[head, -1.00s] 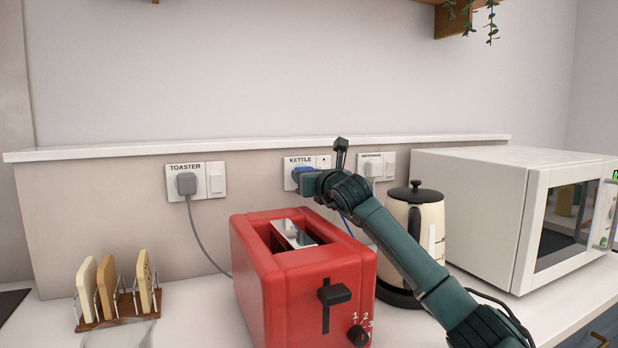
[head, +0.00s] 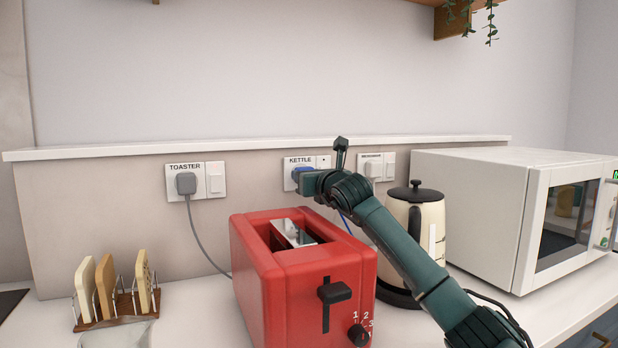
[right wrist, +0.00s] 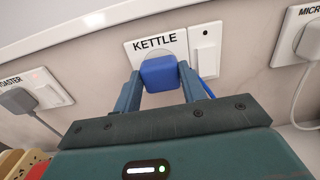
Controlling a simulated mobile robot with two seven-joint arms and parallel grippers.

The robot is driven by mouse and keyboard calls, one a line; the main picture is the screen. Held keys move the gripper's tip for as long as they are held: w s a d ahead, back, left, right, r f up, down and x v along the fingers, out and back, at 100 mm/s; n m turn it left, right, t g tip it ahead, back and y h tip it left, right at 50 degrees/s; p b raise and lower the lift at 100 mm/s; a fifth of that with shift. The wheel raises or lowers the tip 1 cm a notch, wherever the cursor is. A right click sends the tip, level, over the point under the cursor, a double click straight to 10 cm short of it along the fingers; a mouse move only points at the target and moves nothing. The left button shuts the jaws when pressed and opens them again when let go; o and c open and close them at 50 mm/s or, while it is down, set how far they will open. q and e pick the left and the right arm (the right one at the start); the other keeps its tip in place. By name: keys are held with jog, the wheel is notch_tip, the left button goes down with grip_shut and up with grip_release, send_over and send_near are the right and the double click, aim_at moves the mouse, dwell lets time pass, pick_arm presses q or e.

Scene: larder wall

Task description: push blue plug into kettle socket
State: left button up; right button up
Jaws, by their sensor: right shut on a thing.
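The blue plug (right wrist: 160,73) is between the fingers of my right gripper (right wrist: 160,82), at the kettle socket (right wrist: 143,51) labelled KETTLE. In the head view the plug (head: 303,170) shows as a small blue patch in front of the kettle socket (head: 298,161), mostly behind my right gripper (head: 306,178). My right gripper is shut on the plug. The plug covers the socket holes, so I cannot tell whether it is fully seated or a little off the plate. A blue cord (right wrist: 207,88) runs from the plug. My left gripper is not in view.
A grey plug (head: 186,183) sits in the toaster socket (head: 173,190) at the left. The microwave socket (head: 388,160) is at the right. A red toaster (head: 310,290), a cream kettle (head: 431,215), a white microwave (head: 500,200) and a toast rack (head: 120,309) stand on the worktop.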

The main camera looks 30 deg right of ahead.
pick_arm(q)
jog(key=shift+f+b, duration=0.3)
jog(key=shift+b, duration=0.05)
dwell(0.4)
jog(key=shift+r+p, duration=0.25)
jog(key=shift+p, duration=0.05)
pick_arm(e)
jog(key=shift+w, duration=0.5)
jog(key=o, duration=1)
